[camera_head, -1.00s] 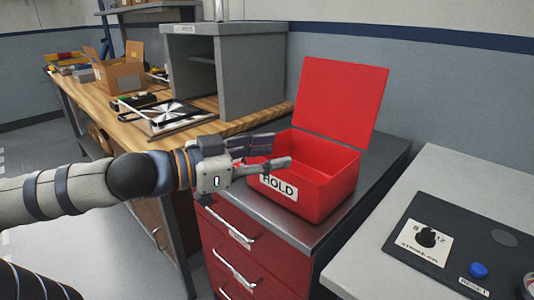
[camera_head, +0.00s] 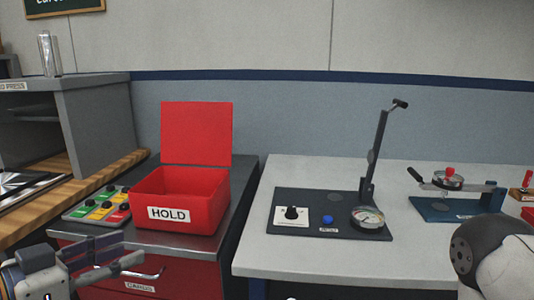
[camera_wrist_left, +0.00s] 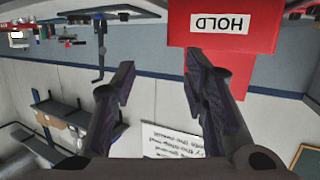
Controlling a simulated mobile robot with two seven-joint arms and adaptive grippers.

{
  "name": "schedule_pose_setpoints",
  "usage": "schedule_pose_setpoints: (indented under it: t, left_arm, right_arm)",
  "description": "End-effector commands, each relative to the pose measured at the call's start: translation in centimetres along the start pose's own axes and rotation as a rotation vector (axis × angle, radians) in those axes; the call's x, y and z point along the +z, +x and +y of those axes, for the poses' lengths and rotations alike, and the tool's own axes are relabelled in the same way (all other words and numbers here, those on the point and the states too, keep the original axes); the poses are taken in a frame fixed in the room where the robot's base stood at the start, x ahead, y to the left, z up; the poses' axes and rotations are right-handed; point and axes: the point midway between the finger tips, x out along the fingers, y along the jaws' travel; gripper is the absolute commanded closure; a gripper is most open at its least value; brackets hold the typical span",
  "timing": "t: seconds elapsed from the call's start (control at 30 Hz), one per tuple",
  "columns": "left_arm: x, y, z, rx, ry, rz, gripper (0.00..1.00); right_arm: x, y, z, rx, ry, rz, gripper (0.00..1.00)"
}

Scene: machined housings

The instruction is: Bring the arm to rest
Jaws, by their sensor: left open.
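My left gripper (camera_head: 134,247) is at the lower left of the head view, in front of the red drawer cabinet (camera_head: 185,278). Its two fingers are spread apart with nothing between them. It is below and in front of the open red box (camera_head: 205,215) labelled HOLD, which stands on the cabinet top with its lid up. In the left wrist view the picture is upside down; the gripper (camera_wrist_left: 160,65) shows two dark, parted fingers, with the red box (camera_wrist_left: 265,35) beyond. A grey and black rounded link of my right arm shows at the right edge; its gripper is out of view.
A light grey bench (camera_head: 310,258) carries a dark gauge panel with a lever stand (camera_head: 373,160) and a blue clamp fixture (camera_head: 450,210). A panel of coloured buttons (camera_head: 98,205) sits left of the box. A grey press housing (camera_head: 100,120) stands at the left.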

Motion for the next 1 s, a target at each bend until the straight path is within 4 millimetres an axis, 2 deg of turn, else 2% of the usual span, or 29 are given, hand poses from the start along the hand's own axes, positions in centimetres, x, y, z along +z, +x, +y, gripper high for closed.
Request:
schedule_pose_setpoints:
  t: [0.03,0.13,0.17,0.2,0.27,0.3,0.37,0.4,0.47,0.5,0.53,0.6,0.7,0.83,1.0]
  left_arm:
    - [2.1,1.4,2.2,0.058,-0.054,-0.073,0.59]
    - [7.0,3.2,6.6,0.144,-0.184,-0.243,0.59]
    - [8.8,3.5,8.1,0.165,-0.226,-0.303,0.59]
    - [11.3,3.6,10.0,0.189,-0.280,-0.393,0.59]
    - [15.5,3.1,13.1,0.210,-0.359,-0.544,0.59]
    - [18.5,2.2,15.1,0.211,-0.408,-0.657,0.59]
    - [23.3,0.0,17.6,0.185,-0.469,-0.839,0.59]
    - [26.4,-2.0,18.9,0.149,-0.498,-0.957,0.59]
    - [30.4,-5.3,19.8,0.070,-0.521,-1.115,0.59]
    - [32.5,-7.5,19.9,0.007,-0.522,-1.200,0.59]
    - [33.8,-9.0,19.6,-0.042,-0.519,-1.252,0.59]
    - [36.0,-11.9,18.7,-0.150,-0.500,-1.336,0.59]
    - [37.5,-14.3,17.0,-0.268,-0.471,-1.387,0.59]
    - [38.1,-15.4,15.8,-0.340,-0.456,-1.398,0.59]
    - [38.1,-15.4,15.6,-0.353,-0.461,-1.397,0.59]
  right_arm:
    - [-0.1,0.0,0.0,0.000,0.001,0.003,1.00]
    - [-0.3,0.0,0.0,0.001,0.001,0.006,1.00]
    - [-0.3,0.0,0.1,0.001,0.001,0.006,1.00]
    - [-0.2,0.0,0.0,0.001,0.001,0.006,1.00]
    - [-0.2,0.0,0.0,0.001,0.001,0.005,1.00]
    - [-0.2,0.0,0.0,0.001,0.001,0.004,1.00]
    - [-0.1,0.0,0.0,0.000,0.001,0.004,1.00]
    - [-0.1,0.0,0.0,0.000,0.001,0.004,1.00]
    - [-0.2,0.0,0.0,0.000,0.001,0.004,1.00]
    - [-0.2,0.0,0.0,0.001,0.001,0.004,1.00]
    - [-0.2,0.0,0.0,0.000,0.001,0.004,1.00]
    - [-0.2,0.0,0.0,0.001,0.001,0.004,1.00]
    - [-0.2,0.0,0.0,0.000,0.001,0.005,1.00]
    - [-0.2,0.0,0.0,0.000,0.001,0.005,1.00]
    - [-0.2,0.0,0.0,0.000,0.001,0.005,1.00]
